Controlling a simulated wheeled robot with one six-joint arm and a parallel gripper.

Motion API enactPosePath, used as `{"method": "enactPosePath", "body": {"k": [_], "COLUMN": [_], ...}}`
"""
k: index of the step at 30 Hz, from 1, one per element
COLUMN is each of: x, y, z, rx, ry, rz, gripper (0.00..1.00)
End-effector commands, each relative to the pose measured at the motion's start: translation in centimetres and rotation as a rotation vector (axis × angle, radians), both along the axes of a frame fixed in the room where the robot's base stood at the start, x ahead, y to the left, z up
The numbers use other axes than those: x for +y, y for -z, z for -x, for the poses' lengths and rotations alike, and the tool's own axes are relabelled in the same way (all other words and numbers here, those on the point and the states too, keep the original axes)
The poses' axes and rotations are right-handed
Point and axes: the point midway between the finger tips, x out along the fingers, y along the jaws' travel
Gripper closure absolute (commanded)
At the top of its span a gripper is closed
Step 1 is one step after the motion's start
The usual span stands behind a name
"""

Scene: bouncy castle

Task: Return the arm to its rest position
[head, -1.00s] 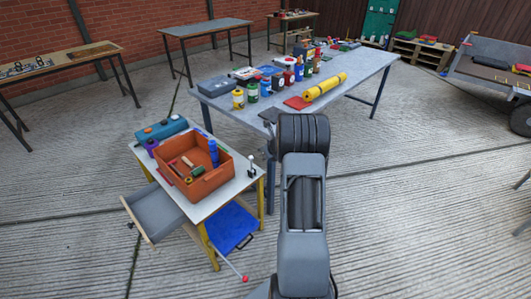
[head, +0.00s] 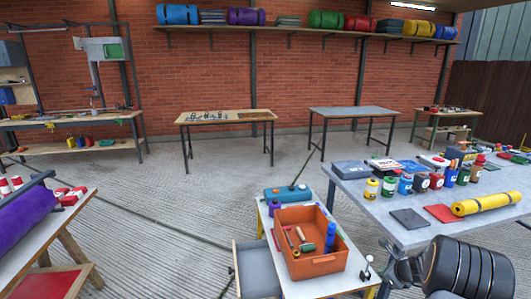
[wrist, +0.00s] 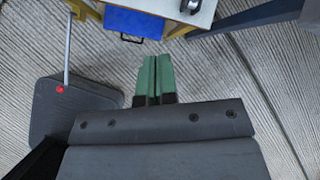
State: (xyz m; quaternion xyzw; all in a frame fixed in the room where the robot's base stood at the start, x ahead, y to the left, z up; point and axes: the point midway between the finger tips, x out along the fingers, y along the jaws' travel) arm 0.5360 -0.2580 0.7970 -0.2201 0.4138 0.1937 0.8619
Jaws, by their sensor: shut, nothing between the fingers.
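My gripper (wrist: 153,80) shows in the wrist view as two green fingers side by side. They are shut against each other with nothing between them. They hang over the concrete floor, and the edge of a small white-topped table (wrist: 200,14) shows beyond them. In the head view, my arm's dark rounded joint (head: 468,268) is at the lower right, in front of the grey table. The fingertips cannot be made out there.
The small table (head: 262,225) holds an orange crate (head: 312,266) with tools. The grey table (head: 400,230) carries bottles and a yellow roll (head: 486,203). A rod with a red knob (wrist: 60,89) stands out in the wrist view. Open floor (head: 170,215) lies to the left.

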Motion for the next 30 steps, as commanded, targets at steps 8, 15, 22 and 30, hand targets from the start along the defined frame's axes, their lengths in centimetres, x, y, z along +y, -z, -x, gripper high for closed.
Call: {"method": "enactPosePath", "body": {"k": [8,15,22,30], "x": [10.3,18.4,22.2,25.2], "y": [-6.0,-13.2,-18.1,-22.1], "z": [7.4,16.1,21.9,23.3], "rx": [0.039,0.032,0.036,-0.054], "ry": [-0.952,-1.773,-2.179,-2.238], "rz": [0.371,0.696,0.967,1.181], "gripper": [1.0,1.0,1.0,1.0]}}
